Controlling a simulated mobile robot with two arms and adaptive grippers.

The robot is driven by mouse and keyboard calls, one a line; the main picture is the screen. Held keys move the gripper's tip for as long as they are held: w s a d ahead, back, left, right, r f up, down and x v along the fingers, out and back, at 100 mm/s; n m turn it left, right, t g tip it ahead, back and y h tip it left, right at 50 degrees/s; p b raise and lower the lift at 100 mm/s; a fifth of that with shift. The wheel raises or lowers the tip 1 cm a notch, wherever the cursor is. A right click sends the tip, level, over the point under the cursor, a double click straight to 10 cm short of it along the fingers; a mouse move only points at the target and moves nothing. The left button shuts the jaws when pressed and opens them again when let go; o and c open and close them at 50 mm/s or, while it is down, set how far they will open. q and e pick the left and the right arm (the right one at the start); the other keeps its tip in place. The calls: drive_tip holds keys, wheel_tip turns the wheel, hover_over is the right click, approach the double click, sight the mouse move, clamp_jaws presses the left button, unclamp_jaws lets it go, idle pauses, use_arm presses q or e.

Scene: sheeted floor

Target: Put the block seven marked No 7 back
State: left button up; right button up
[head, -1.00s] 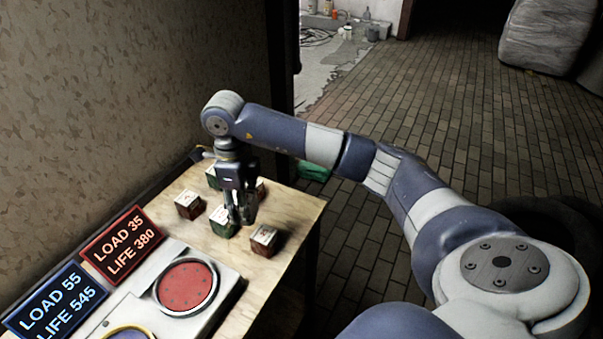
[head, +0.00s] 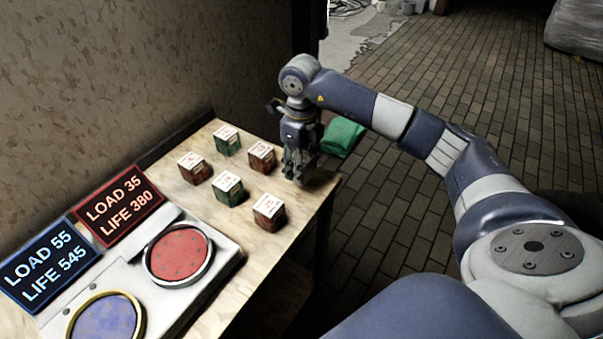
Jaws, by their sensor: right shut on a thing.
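Several red and green blocks with white marked tops stand on the wooden table: a green block (head: 227,141) at the back, a red block (head: 261,157), a red block (head: 195,169) at the left, a green block (head: 228,189) and a red block (head: 269,213) nearest me. Their numbers are too small to read surely, so I cannot tell which is No 7. My right gripper (head: 297,173) points down at the table's far right corner, right of the blocks. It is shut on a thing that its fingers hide. My left gripper is not in view.
The wooden table (head: 300,205) ends close to my gripper's right. A panel with a red round pad (head: 180,254) and a blue pad (head: 104,319) lies at front left, beside red (head: 120,205) and blue (head: 49,264) signs. Green cloth (head: 343,137) lies beyond the table.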

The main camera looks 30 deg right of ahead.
wheel_tip(320, 180, down, 3)
drive_tip(key=shift+f, duration=0.35)
drive_tip(key=o, duration=1.4)
drive_tip(key=shift+r, duration=0.1)
drive_tip(key=shift+r, duration=0.25)
wheel_tip(320, 180, up, 12)
drive_tip(key=shift+f+b, duration=0.2)
drive_tip(key=shift+b, duration=0.45)
drive_tip(key=shift+s, duration=0.1)
